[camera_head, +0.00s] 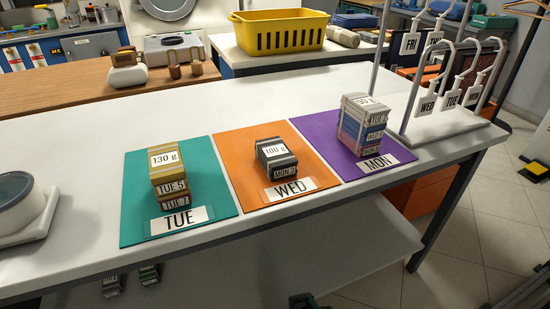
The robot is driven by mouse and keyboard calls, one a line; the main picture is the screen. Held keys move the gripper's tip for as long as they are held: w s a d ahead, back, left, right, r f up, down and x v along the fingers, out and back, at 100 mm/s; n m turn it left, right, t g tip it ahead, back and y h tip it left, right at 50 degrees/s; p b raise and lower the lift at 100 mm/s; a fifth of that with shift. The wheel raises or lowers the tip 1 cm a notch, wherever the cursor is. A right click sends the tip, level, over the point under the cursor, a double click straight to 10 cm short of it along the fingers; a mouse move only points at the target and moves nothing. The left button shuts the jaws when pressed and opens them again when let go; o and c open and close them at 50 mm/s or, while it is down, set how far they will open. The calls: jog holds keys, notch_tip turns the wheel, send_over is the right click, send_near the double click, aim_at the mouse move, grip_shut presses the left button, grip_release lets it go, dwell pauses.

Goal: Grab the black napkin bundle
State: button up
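A dark grey-to-black bundle (276,158) sits on the orange WED mat (238,182). It has a white "100 g" label on top and a "MON 3" label on its front. It stands apart from the bundles on the neighbouring mats. I cannot make out my gripper in this view. A small dark shape shows at the bottom edge, too cut off to identify.
A yellowish bundle marked "130 g" (168,170) sits stacked on the teal TUE mat (135,190). A taller stack marked "90 g" (361,125) stands on the purple MON mat (318,135). A scale (22,210) is at left, a tag rack (440,125) at right. Bundles lie on the lower shelf.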

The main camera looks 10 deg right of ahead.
dwell(0.4)
jog(key=o, duration=1)
jog(key=shift+o, duration=0.2)
dwell(0.4)
